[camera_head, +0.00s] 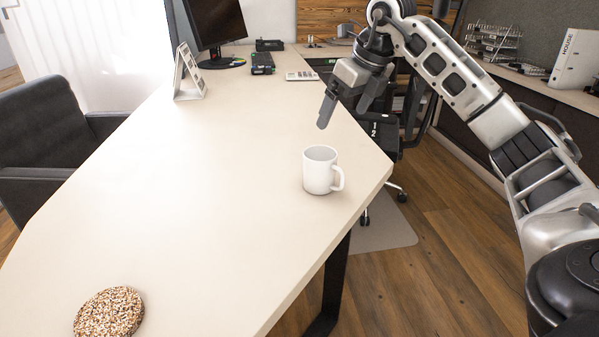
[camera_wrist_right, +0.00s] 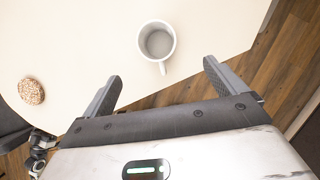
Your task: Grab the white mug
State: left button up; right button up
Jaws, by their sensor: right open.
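The white mug (camera_head: 318,172) stands upright on the cream table near its right edge, its handle toward the right in the head view. In the right wrist view the mug (camera_wrist_right: 157,40) is seen from above, beyond and between the fingertips. My right gripper (camera_head: 342,112) is open and empty, above the table and behind the mug, apart from it. Its two fingers also show in the right wrist view (camera_wrist_right: 162,78). My left gripper is not seen in the head view.
A seeded round coaster-like disc (camera_head: 109,312) lies at the table's near left. A desk calendar (camera_head: 188,75), a monitor (camera_head: 216,25) and a black device (camera_head: 262,64) stand at the far end. A dark chair (camera_head: 45,130) is at the left. The table middle (camera_head: 200,180) is clear.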

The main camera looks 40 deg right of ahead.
jog(key=b, duration=0.1)
send_near(322, 157)
jog(key=s+a+f, duration=0.1)
jog(key=a+f, duration=0.1)
jog(key=shift+a+b+x, duration=0.15)
jog(key=shift+b+x, duration=0.2)
jog(key=shift+x, duration=1.1)
jog(key=shift+a+b+x, duration=0.2)
jog(key=shift+b+x, duration=0.1)
jog(key=shift+x, duration=1.15)
jog(key=shift+s, duration=0.2)
jog(key=c, duration=1.1)
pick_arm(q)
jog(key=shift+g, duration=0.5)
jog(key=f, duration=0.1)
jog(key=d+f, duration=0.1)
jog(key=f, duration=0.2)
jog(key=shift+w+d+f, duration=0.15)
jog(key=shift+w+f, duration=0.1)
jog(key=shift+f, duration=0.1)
pick_arm(e)
jog(key=shift+c, duration=0.8)
jog(key=shift+r, duration=0.15)
